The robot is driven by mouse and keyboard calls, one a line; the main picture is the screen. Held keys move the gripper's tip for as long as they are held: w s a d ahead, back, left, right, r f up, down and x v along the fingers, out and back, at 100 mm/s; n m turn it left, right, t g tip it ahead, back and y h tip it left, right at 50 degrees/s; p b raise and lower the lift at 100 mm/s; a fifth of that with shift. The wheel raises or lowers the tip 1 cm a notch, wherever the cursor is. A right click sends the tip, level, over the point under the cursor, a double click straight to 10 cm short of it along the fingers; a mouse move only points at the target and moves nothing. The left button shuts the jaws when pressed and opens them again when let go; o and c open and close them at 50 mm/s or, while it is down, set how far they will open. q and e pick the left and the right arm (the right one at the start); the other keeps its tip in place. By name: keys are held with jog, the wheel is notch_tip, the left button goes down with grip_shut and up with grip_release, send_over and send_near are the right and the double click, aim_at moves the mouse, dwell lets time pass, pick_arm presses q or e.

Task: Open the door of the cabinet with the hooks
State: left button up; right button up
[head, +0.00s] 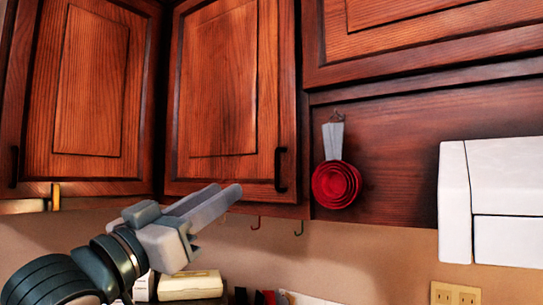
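The cabinet with the hooks has a reddish-brown wooden door (224,90), which is closed. Its dark vertical handle (281,170) is at the door's lower right. Small hooks (256,223) hang under this cabinet; another hook (298,228) is farther right. My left gripper (229,189) comes up from the lower left, its grey fingers pointing up and right. In the picture its tips lie left of the handle, apart from it, over the door's lower edge. The fingers look side by side; the gap between them is unclear. It holds nothing visible. My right gripper is out of view.
Another closed cabinet door (92,90) with a dark handle (14,167) is at the left. Red measuring cups (337,184) hang right of the hook cabinet. A white appliance (500,200) is at the right, above an outlet (455,294). Boxes (190,285) stand below.

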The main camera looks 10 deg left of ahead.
aim_at(275, 159)
pick_arm(q)
jog(key=p+x, duration=0.9)
jog(key=x, duration=0.6)
jog(key=shift+d+r+p, duration=0.1)
jog(key=shift+r+p, duration=0.05)
jog(key=shift+p, duration=0.2)
jog(key=shift+w+d+r, duration=0.2)
jog(key=shift+w+d, duration=0.05)
jog(key=shift+w, duration=0.35)
grip_shut()
dwell(0.5)
